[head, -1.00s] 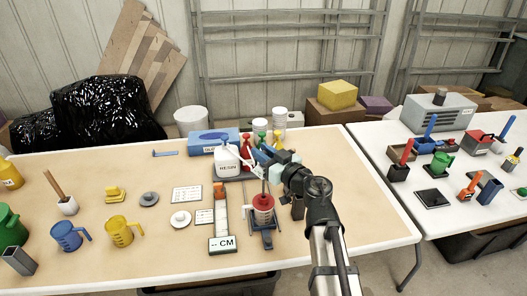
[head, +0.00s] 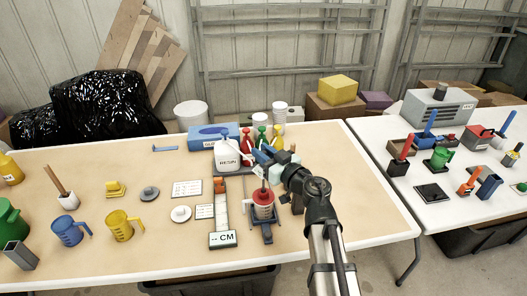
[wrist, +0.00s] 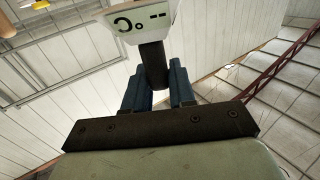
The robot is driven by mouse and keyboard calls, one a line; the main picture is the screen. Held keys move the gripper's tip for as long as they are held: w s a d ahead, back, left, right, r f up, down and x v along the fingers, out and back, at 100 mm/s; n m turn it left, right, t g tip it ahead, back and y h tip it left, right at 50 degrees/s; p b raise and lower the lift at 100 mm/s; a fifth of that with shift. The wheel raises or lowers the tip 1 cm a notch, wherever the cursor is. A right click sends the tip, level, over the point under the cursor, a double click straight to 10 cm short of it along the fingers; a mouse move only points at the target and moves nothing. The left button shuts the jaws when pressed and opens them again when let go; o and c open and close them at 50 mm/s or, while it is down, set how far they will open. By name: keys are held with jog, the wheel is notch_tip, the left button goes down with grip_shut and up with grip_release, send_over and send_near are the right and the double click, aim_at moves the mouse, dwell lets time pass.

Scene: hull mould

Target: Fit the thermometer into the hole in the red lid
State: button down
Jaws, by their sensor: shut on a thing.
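The red lid (head: 263,196) sits on top of a clear beaker (head: 264,211) on a dark stand near the table's front. My gripper (head: 265,160) is above the lid, its blue fingers also showing in the wrist view (wrist: 158,90). It is shut on the thermometer. In the wrist view the thermometer (wrist: 152,62) has a dark grip between the fingers and a white display head beyond them. In the head view its thin stem points down at the lid. The lid's hole is too small to make out, and I cannot tell whether the tip is in it.
A white resin jug (head: 227,156), coloured bottles and a blue box (head: 210,136) stand close behind. Blue and yellow jugs (head: 119,226) stand further left.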

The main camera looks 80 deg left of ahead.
jog(key=shift+f, duration=4.25)
jog(key=c, duration=0.9)
grip_release()
jog(key=shift+o, duration=0.2)
jog(key=v, duration=1.3)
jog(key=shift+w+d, duration=0.2)
jog(key=shift+d, duration=0.15)
